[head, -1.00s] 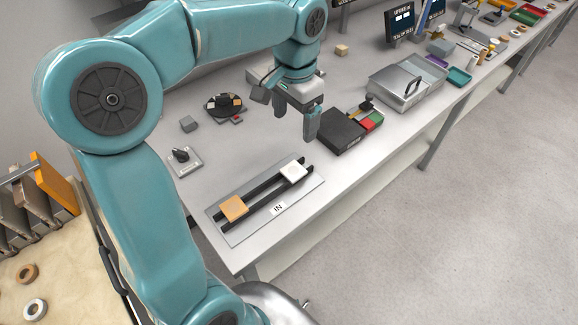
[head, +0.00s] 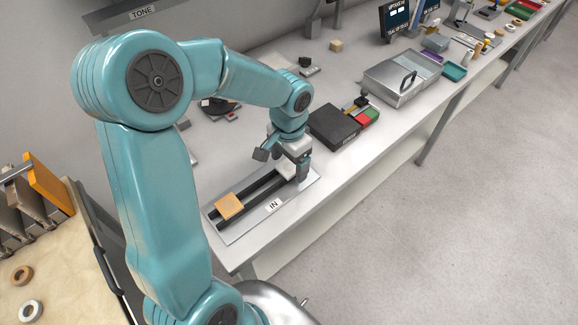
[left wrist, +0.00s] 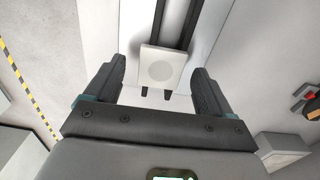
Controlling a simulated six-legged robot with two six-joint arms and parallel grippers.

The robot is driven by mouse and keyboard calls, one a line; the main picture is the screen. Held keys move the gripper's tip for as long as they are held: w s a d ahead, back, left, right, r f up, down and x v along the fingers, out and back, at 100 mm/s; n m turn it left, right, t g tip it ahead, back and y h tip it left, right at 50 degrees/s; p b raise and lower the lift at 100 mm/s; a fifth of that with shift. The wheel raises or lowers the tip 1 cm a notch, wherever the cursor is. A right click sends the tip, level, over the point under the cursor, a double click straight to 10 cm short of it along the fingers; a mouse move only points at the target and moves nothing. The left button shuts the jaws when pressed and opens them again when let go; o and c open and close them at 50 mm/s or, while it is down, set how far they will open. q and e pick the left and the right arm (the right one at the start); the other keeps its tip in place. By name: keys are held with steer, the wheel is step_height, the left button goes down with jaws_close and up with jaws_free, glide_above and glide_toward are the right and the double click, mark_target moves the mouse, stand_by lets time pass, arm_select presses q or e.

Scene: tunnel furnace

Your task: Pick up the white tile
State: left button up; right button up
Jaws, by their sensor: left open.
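The white tile (head: 284,171) lies at the far right end of the dark rails, partly hidden behind my left gripper in the head view. In the left wrist view the white tile (left wrist: 162,68) shows a faint round mark and lies between the two fingers, with a gap on each side. My left gripper (head: 283,166) is open and empty, low over the tile, its fingers to either side; it also shows in the left wrist view (left wrist: 160,68). My right gripper is not in view.
An orange tile (head: 229,206) sits at the near end of the rails, on a plate with an IN label (head: 273,205). A black box (head: 335,126) stands to the right. A metal case (head: 402,78) stands farther back. Bare bench lies in front of the plate.

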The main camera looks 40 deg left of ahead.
arm_select(q)
steer(key=c, duration=1.1)
steer(key=shift+r, duration=0.1)
steer(key=shift+c, duration=0.2)
